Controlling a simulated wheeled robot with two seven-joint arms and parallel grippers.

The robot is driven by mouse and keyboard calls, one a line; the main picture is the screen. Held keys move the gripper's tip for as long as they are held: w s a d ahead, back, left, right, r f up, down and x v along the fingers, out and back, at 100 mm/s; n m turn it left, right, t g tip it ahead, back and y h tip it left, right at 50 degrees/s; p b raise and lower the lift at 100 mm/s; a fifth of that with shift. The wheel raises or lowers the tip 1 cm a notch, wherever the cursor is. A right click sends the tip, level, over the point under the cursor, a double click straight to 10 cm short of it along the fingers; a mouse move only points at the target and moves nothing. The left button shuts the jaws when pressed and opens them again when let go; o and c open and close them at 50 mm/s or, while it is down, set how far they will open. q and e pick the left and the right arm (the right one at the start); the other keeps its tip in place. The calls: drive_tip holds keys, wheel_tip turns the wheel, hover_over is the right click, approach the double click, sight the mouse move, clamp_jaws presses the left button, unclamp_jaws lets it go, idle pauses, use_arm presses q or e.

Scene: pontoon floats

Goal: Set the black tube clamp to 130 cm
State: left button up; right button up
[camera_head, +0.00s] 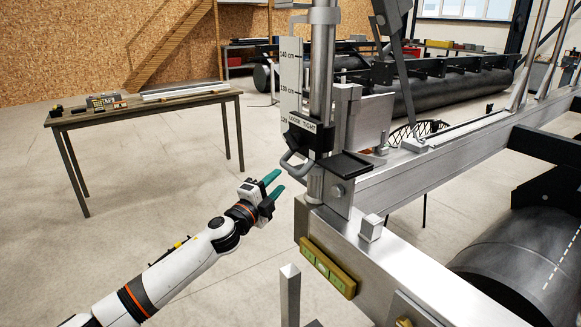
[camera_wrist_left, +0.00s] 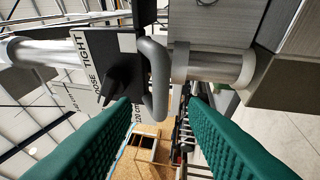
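The black tube clamp (camera_head: 311,136) sits on the upright metal tube (camera_head: 322,70), its label reading LOOSE and TIGHT. Beside it the scale plate (camera_head: 291,70) shows 140, 130 and 120 cm; the clamp is near the 120 mark. A grey U-shaped handle (camera_head: 293,168) sticks out of the clamp's lower front. My left gripper (camera_head: 278,183) is open and empty, just below and left of the handle. In the left wrist view the handle (camera_wrist_left: 156,80) lies ahead between the open green fingers, with the black knob (camera_wrist_left: 122,72) beside it. The knob's exact setting is unclear. My right gripper is not visible.
A short metal post (camera_head: 290,290) stands below my gripper. A wooden table (camera_head: 150,108) is at the back left. The floor between is clear.

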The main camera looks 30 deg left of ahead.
sight(291, 169)
use_arm(q)
drive_tip(key=w, duration=0.2)
drive_tip(key=w+r+p, duration=0.1)
drive_tip(key=w, duration=0.4)
drive_tip(key=shift+w+r, duration=0.15)
drive_tip(key=shift+w, duration=0.05)
drive_tip(key=shift+c, duration=0.2)
drive_tip(key=shift+p, duration=0.3)
clamp_jaws()
